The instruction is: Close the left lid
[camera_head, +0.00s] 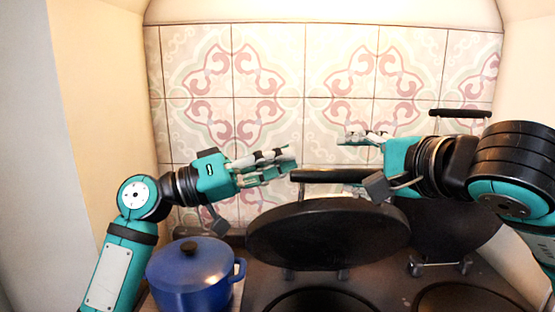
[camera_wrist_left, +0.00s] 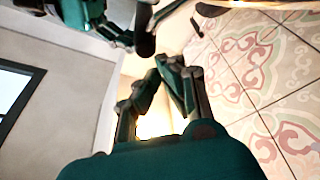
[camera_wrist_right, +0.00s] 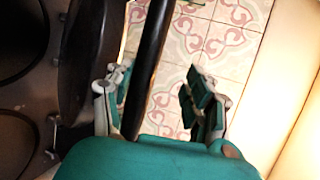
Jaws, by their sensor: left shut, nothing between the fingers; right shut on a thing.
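The left lid (camera_head: 330,238) is a dark round stove lid, raised and tilted above its hotplate (camera_head: 320,301), with its black bar handle (camera_head: 330,175) on top. My right gripper (camera_head: 368,160) is at the right end of this handle. In the right wrist view the handle (camera_wrist_right: 150,60) runs between the fingers of my right gripper (camera_wrist_right: 152,90), nearer the left finger, and the lid (camera_wrist_right: 82,60) is beside it. My left gripper (camera_head: 288,160) is shut and empty, just left of the handle's left end. Its fingertips (camera_wrist_left: 172,66) meet in the left wrist view.
The right lid (camera_head: 460,230) stands raised behind my right arm, with its handle (camera_head: 460,113) near the wall. A blue lidded pot (camera_head: 190,275) stands at front left, beside my left arm. A tiled wall (camera_head: 270,70) closes off the back. The right hotplate (camera_head: 465,299) is uncovered.

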